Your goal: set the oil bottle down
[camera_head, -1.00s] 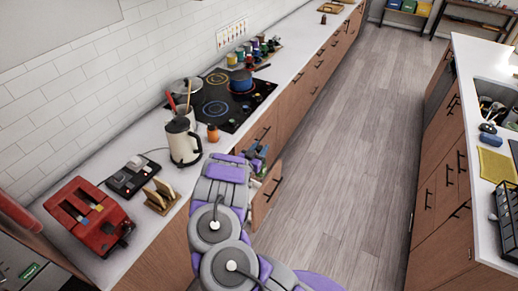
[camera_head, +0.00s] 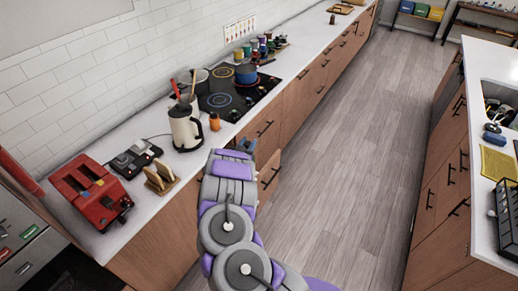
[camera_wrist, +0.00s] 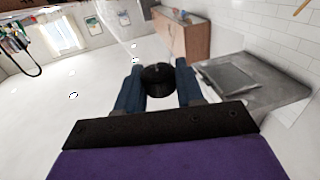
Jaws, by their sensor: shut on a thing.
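My gripper (camera_wrist: 158,84) shows in the wrist view with its two blue fingers on either side of a dark, round-ended thing (camera_wrist: 158,76). It is shut on this thing, which I take to be the oil bottle; only its black end shows clearly. In the head view my gripper (camera_head: 246,146) is beyond my arm's purple and grey links, beside the counter's front edge. The held bottle cannot be made out clearly there, as the arm and fingers cover most of it.
An island (camera_head: 480,215) stands right; the floor (camera_head: 340,150) between is clear.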

